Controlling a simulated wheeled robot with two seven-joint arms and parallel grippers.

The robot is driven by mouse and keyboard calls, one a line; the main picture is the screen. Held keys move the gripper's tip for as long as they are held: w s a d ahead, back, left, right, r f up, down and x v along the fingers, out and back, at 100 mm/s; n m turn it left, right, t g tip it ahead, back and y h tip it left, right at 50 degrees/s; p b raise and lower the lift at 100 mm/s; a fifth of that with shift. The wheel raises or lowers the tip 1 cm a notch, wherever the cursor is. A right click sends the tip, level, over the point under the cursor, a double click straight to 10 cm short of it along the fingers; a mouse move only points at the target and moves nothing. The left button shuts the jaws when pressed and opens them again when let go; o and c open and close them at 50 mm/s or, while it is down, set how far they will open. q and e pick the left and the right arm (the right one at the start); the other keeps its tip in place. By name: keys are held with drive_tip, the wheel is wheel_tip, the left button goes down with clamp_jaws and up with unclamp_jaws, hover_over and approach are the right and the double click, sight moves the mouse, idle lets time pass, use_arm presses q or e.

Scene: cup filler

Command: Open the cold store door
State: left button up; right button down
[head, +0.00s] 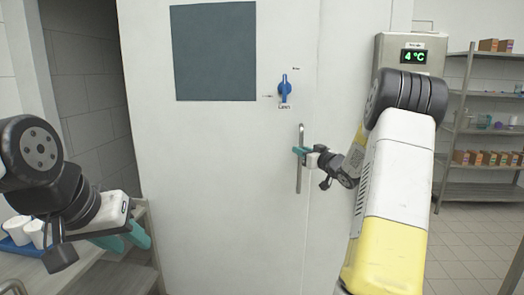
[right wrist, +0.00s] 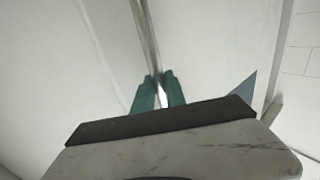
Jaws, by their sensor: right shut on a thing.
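The cold store door (head: 220,190) is a large white panel filling the middle of the head view. It carries a dark square panel (head: 214,51), a blue turn knob (head: 285,88) and a vertical metal bar handle (head: 299,180). My right gripper (head: 302,150) is shut on the handle at its upper half. In the right wrist view the teal fingers (right wrist: 160,92) close around the handle bar (right wrist: 146,35). My left gripper (head: 125,238) is low at the left, away from the door handle; its teal fingers look apart, with nothing seen between them.
A dark gap with a tiled wall (head: 88,85) shows left of the door. A tray (head: 22,246) with white cups (head: 36,231) sits on a bench at the lower left. A temperature display (head: 413,56) reads 4 °C. Shelves (head: 485,133) with boxes stand at the right.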

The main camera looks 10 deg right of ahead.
drive_tip(key=s+d, duration=0.2)
drive_tip(key=d, duration=0.6)
drive_tip(key=s+d, duration=0.3)
drive_tip(key=d, duration=0.5)
drive_tip(key=shift+d+r, duration=0.2)
drive_tip(key=shift+d, duration=0.2)
drive_tip(key=c, duration=1.4)
unclamp_jaws()
drive_tip(key=shift+w+f, duration=0.1)
drive_tip(key=shift+o, duration=0.2)
drive_tip(key=shift+a, duration=0.1)
drive_tip(key=v, duration=0.8)
